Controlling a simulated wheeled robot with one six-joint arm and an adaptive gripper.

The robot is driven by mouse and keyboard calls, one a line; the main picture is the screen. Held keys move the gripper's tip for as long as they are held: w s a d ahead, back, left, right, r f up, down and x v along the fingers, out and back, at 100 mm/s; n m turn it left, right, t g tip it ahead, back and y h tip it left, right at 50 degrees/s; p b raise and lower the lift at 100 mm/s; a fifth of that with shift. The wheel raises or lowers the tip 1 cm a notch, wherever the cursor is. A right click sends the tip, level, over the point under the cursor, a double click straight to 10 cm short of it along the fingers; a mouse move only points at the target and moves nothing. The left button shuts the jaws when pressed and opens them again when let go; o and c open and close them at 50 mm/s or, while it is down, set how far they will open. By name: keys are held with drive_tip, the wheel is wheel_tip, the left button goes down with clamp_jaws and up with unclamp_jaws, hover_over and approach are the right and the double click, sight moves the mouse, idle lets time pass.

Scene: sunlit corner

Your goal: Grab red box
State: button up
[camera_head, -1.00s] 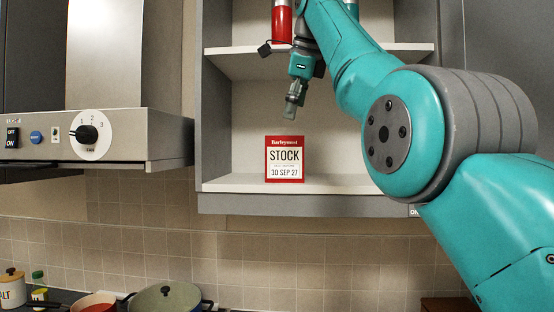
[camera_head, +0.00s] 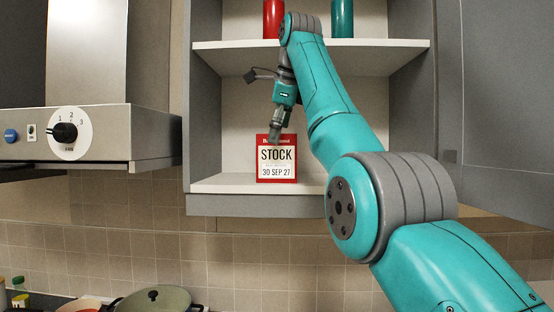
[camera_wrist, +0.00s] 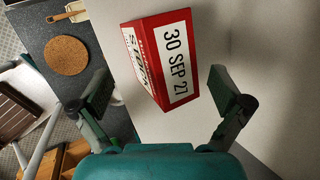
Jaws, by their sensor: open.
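The red box (camera_head: 276,165) has a white label reading "STOCK" and "30 SEP 27". It stands upright on the lower shelf of the open cabinet. In the wrist view the red box (camera_wrist: 163,60) shows its red edges and two labelled faces, ahead of the fingers and roughly between them. My gripper (camera_head: 276,138) is just above the box in the head view, its tip overlapping the box's top edge in the picture. In the wrist view my gripper (camera_wrist: 158,92) has its two fingers wide apart with nothing between them. I cannot tell whether it touches the box.
The cabinet's lower shelf (camera_head: 222,184) is bare on both sides of the box. A red item (camera_head: 273,18) and a teal item (camera_head: 342,18) stand on the upper shelf (camera_head: 222,45). A range hood (camera_head: 110,140) is at left. A lidded pot (camera_head: 155,300) is below.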

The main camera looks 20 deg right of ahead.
sight(276, 147)
drive_tip(key=shift+x, duration=2.3)
drive_tip(key=shift+d, duration=0.1)
clamp_jaws()
